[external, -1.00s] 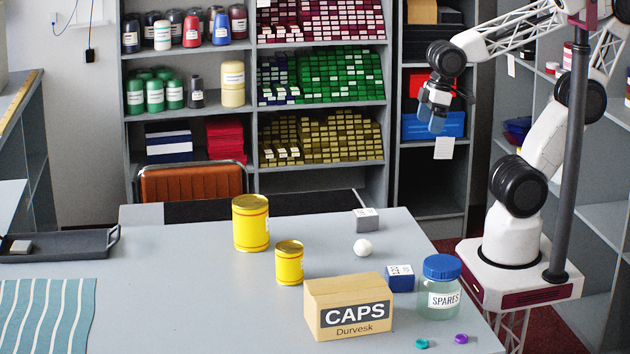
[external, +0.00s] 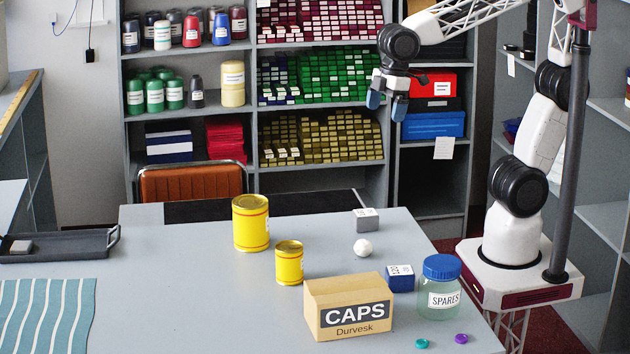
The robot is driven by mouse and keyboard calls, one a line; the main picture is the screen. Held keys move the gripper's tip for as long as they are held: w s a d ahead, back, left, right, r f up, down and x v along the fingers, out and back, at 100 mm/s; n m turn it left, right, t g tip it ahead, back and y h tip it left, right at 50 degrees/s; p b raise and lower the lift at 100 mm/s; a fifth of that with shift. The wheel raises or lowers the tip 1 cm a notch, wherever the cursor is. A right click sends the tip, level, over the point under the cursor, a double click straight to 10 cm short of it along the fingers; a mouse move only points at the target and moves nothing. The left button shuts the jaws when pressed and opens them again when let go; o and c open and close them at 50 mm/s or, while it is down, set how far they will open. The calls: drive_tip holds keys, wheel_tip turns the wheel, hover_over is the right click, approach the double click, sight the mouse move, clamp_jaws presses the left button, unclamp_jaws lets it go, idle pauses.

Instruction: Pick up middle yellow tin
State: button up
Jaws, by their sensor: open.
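Two yellow tins with red bands stand upright on the grey table. The larger tin (external: 251,223) is farther back and to the left. The smaller tin (external: 289,263) is nearer and to its right, just behind the cardboard box. No third yellow tin shows on the table, so I cannot tell which one is the middle tin. My gripper (external: 386,104) is open and empty, with blue fingertips pointing down. It hangs high above the table's back right, well apart from both tins.
The CAPS box (external: 349,306) stands in front of the smaller tin. To the right are a blue-lidded jar (external: 440,288), a blue box (external: 400,278), a white ball (external: 362,248) and a grey block (external: 366,220). A dark tray (external: 60,242) and striped cloth (external: 47,315) lie left. The table's middle left is clear.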

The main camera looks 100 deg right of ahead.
drive_tip(key=w+a+r+n, duration=0.1)
drive_tip(key=w+a+n, duration=0.25)
drive_tip(key=w, duration=0.55)
drive_tip(key=n+g, duration=0.2)
drive_tip(key=n, duration=0.8)
hover_over(250, 201)
wheel_tip(250, 201, down, 8)
drive_tip(key=shift+s+f, duration=0.1)
drive_tip(key=shift+a, duration=0.1)
drive_tip(key=shift+f, duration=1.35)
drive_tip(key=shift+f, duration=2.6)
